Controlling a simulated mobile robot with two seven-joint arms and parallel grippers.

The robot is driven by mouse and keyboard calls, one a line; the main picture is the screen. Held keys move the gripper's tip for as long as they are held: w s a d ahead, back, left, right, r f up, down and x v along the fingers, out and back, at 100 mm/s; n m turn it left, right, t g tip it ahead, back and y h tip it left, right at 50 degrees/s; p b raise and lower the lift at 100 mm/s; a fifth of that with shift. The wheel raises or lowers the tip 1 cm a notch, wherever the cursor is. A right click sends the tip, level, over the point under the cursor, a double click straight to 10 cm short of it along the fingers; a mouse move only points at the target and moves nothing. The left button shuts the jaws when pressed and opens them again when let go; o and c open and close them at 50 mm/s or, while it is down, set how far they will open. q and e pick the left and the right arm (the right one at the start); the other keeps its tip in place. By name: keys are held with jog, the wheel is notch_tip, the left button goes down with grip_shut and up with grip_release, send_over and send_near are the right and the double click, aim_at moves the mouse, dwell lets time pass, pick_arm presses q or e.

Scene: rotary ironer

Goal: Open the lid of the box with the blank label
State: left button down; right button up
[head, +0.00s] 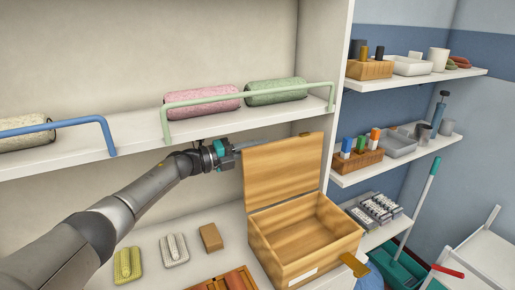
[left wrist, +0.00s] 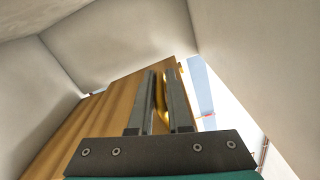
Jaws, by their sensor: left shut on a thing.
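The wooden box (head: 305,262) stands on the lower shelf with a blank white label (head: 302,277) low on its front. Its lid (head: 283,168) stands raised, roughly upright, and the empty-looking inside shows. My left gripper (head: 292,138) reaches in from the left along the lid's top edge, its fingers partly hidden behind the lid. In the left wrist view its two fingers (left wrist: 160,88) are shut on the brass tab (left wrist: 161,108) at the edge of the wooden lid (left wrist: 95,118). The tab also shows in the head view (head: 306,134). My right gripper is not in view.
An upper shelf with a green rail (head: 245,94) and rolled towels (head: 202,98) hangs just above my left arm. A brown block (head: 211,237) and brushes (head: 174,249) lie left of the box.

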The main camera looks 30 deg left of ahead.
pick_arm(q)
jog(key=shift+f, duration=0.25)
jog(key=c, duration=0.9)
grip_release()
jog(key=shift+r, duration=0.1)
jog(key=shift+b+v, duration=0.6)
jog(key=shift+v, duration=7)
